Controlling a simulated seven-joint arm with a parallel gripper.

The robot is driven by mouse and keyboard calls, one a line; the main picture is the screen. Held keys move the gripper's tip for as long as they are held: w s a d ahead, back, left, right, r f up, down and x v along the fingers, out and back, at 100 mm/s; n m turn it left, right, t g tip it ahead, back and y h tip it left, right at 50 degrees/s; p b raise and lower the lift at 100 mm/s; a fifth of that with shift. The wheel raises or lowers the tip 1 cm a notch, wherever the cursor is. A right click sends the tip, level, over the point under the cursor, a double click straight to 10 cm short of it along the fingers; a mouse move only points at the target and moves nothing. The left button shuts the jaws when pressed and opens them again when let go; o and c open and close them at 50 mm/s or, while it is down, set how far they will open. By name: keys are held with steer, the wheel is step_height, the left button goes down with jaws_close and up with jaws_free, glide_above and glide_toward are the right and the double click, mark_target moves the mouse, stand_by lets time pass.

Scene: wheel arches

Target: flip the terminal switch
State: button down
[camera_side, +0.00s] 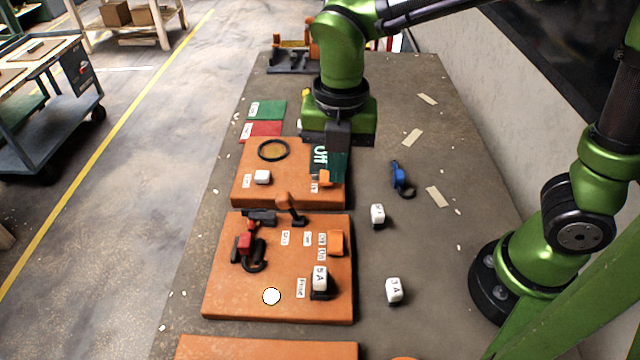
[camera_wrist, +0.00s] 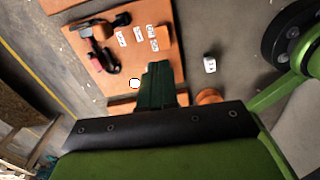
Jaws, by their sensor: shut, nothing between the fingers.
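The middle orange board (camera_side: 225,295) carries two switch-like parts. One is a black lever with a brown handle (camera_side: 284,201), standing up at the back edge; the other is a red-and-black part (camera_side: 245,243) at the left. The labels are too small to tell which is the terminal switch. The red-and-black part also shows at upper left in the wrist view (camera_wrist: 100,62). My gripper (camera_side: 328,174) is shut and empty, pointing down over the right side of the rear orange board, behind the lever. Its dark green fingers (camera_wrist: 156,68) cover part of the wrist view.
A white block marked 5 A (camera_side: 320,279) and an orange block (camera_side: 336,242) stand on the middle board. Loose white blocks (camera_side: 377,214) (camera_side: 393,290) and a blue part (camera_side: 402,178) lie to the right. The rear board holds a black ring (camera_side: 273,150).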

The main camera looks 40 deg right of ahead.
mark_target(335, 235)
steer(key=shift+n, duration=0.3)
steer(key=shift+f, duration=0.1)
step_height(335, 235, down, 14)
steer(key=shift+r, duration=0.1)
stand_by(0.5)
steer(key=shift+w+d+f+g+y, duration=0.1)
steer(key=shift+d+f+g+y, duration=0.15)
steer(key=shift+f+g+y, duration=0.2)
steer(key=shift+f, duration=0.1)
steer(key=shift+a, duration=0.1)
